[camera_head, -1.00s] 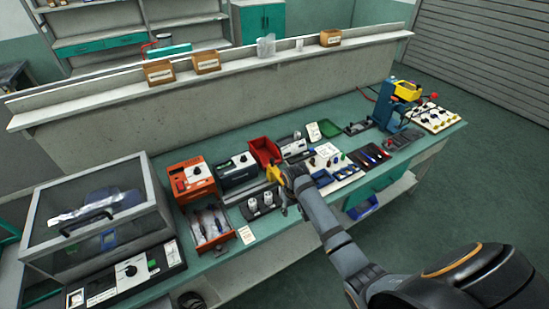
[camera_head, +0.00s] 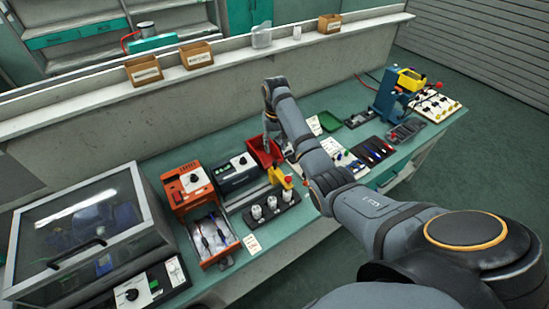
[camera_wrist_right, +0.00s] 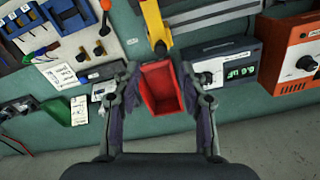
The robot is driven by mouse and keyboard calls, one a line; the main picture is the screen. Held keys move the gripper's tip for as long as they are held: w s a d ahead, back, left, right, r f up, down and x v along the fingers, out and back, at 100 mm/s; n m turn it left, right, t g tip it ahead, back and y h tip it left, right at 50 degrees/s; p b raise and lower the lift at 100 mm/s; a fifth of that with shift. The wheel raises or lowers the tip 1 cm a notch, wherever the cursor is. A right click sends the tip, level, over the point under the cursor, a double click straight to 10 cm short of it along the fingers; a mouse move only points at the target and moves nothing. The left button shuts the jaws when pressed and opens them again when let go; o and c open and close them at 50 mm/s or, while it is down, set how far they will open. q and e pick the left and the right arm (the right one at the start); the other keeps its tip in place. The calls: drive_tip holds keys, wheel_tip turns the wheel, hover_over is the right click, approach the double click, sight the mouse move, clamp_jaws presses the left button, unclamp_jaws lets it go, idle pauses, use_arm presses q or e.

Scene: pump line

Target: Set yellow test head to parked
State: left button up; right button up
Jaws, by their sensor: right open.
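The yellow test head (camera_head: 280,178) stands on the bench behind a dark block with white cylinders (camera_head: 271,203). In the right wrist view its yellow arm (camera_wrist_right: 153,22) shows at the top, above the red bin. My right gripper (camera_head: 267,132) is over the back of the bench near the red bin (camera_head: 264,151), apart from the test head. In the right wrist view my right gripper (camera_wrist_right: 158,80) is open and empty, with the red bin (camera_wrist_right: 160,88) below between its fingers. My left gripper is not in view.
An orange unit (camera_head: 190,186) and a dark meter (camera_head: 236,173) stand left of the red bin. A glass-lidded case (camera_head: 85,230) is at the far left. A blue press (camera_head: 388,98) stands at the right. A low wall (camera_head: 190,110) runs behind the bench.

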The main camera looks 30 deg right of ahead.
sight(275, 162)
wheel_tip(275, 162, down, 6)
drive_tip(key=shift+w+r+p, duration=0.1)
drive_tip(key=shift+w+p, duration=0.05)
drive_tip(key=shift+p, duration=0.4)
drive_tip(key=shift+f, duration=1.35)
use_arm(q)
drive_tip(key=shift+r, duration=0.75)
use_arm(e)
clamp_jaws()
drive_tip(key=shift+w, duration=0.1)
